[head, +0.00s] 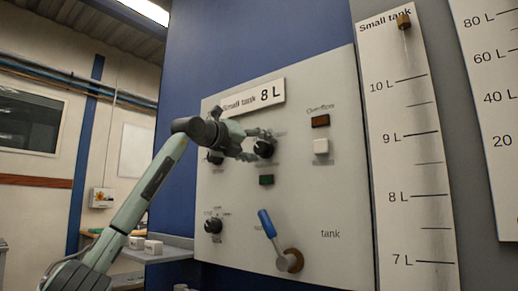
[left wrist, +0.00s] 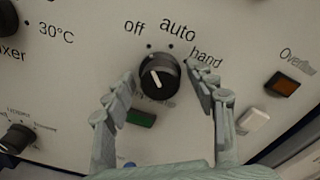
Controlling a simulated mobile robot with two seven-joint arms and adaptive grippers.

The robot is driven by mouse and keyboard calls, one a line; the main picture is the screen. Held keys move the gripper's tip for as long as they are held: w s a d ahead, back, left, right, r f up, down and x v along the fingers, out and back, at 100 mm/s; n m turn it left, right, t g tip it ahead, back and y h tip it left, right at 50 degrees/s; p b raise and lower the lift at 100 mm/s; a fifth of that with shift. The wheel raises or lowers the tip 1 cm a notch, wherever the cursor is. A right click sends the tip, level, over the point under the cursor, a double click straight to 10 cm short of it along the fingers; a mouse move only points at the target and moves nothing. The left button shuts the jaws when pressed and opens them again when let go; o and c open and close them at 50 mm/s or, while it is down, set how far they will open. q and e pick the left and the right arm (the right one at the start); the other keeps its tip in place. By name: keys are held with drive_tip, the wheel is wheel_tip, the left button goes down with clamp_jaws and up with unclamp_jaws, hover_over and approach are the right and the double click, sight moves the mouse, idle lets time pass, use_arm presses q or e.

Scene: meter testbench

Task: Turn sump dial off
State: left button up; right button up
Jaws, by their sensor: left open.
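A round black dial (head: 265,149) sits on the grey panel, below the "Small tank 8 L" sign. In the left wrist view this dial (left wrist: 160,76) has "off", "auto" and "hand" printed around its top. Its short white pointer line leans up and to the left, roughly toward "off"; the exact mark is unclear. No sump label is readable. My left gripper (head: 257,144) is at the panel in front of the dial. In the left wrist view its open fingers (left wrist: 161,82) stand on either side of the dial; contact is not clear. My right gripper is not in view.
A green button (left wrist: 141,118) is just below the dial, near the left finger. An orange button (head: 320,121) and a white button (head: 320,146) are to the right. A blue-handled lever (head: 267,223) and another black dial (head: 213,225) are lower down.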

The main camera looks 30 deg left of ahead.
use_arm(q)
drive_tip(key=s, duration=1.2)
drive_tip(key=shift+a, duration=0.45)
